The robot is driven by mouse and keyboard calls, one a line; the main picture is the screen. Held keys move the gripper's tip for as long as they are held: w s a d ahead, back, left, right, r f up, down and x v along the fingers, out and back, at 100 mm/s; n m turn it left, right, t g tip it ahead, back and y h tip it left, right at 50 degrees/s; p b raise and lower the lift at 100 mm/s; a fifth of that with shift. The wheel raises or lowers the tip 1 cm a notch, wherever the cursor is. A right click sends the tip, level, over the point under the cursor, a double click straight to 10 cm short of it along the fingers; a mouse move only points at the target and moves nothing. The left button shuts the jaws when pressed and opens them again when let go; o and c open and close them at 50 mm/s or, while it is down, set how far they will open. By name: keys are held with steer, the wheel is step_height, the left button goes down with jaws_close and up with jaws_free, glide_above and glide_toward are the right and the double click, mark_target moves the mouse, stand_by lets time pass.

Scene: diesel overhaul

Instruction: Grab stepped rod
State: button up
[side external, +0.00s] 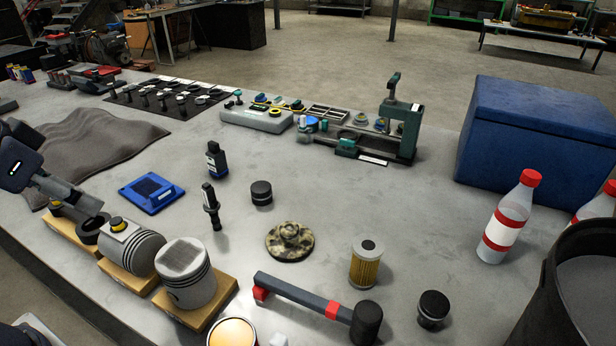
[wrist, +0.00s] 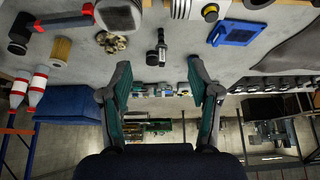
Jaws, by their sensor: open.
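The stepped rod (side external: 211,207) seems to be the slim black part standing upright on the grey table in the side view, with a wider collar partway up. It also shows in the wrist view (wrist: 161,42), near the top centre. My gripper (wrist: 158,68) shows in the wrist view with its two dark teal fingers spread apart and nothing between the tips. The rod appears beyond the fingertips, in line with the gap and not touched.
A black block (side external: 217,160) stands behind the rod. Pistons (side external: 186,270) on wooden blocks and a hammer (side external: 300,296) lie in front.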

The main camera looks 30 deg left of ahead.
steer(key=o, duration=0.3)
